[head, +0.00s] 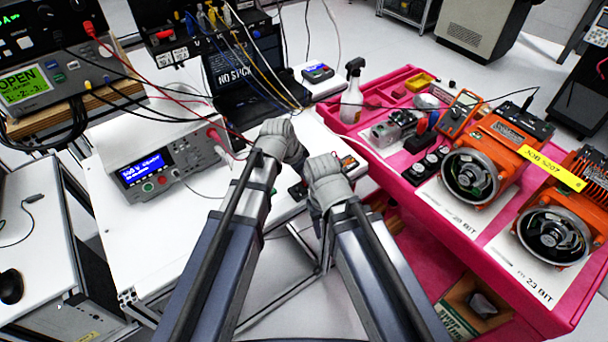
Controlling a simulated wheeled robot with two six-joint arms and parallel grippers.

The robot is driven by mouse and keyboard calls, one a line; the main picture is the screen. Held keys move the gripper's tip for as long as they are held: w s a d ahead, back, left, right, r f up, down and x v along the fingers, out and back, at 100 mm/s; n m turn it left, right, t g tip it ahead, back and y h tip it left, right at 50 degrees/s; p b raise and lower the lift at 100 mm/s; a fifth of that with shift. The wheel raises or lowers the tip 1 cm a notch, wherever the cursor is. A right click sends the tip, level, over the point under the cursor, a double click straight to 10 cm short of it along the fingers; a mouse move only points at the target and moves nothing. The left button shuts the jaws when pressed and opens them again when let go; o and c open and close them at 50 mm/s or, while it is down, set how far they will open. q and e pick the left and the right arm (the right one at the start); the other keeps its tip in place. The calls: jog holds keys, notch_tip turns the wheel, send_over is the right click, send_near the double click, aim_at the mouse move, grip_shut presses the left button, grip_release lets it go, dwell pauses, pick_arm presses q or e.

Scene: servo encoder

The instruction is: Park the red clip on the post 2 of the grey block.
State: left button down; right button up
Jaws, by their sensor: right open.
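My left gripper (280,140) is over the white bench, seen from behind; its fingertips do not show clearly. My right gripper (324,174) is open, to the right of and nearer than the left one, over the bench's right edge. A small dark item with a bit of red (297,191) lies on the bench between the two arms, partly covered. I cannot tell whether it belongs to the red clip or the grey block. I cannot make out the grey block or its numbered posts. A red plug with a red lead (213,134) is at the bench instrument's right side.
A bench instrument with a blue screen (147,168) stands to the left. A laptop (240,80) and hanging cables are behind my grippers. A pink cart (405,200) on the right carries orange motors (487,165), a multimeter (460,112) and a spray bottle (352,92).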

pick_arm(q)
jog(key=shift+f, duration=0.15)
jog(key=c, duration=0.8)
grip_release()
jog(key=shift+o, duration=0.2)
notch_tip(320, 180, up, 7)
jog(key=p, duration=0.7)
jog(key=shift+s, duration=0.1)
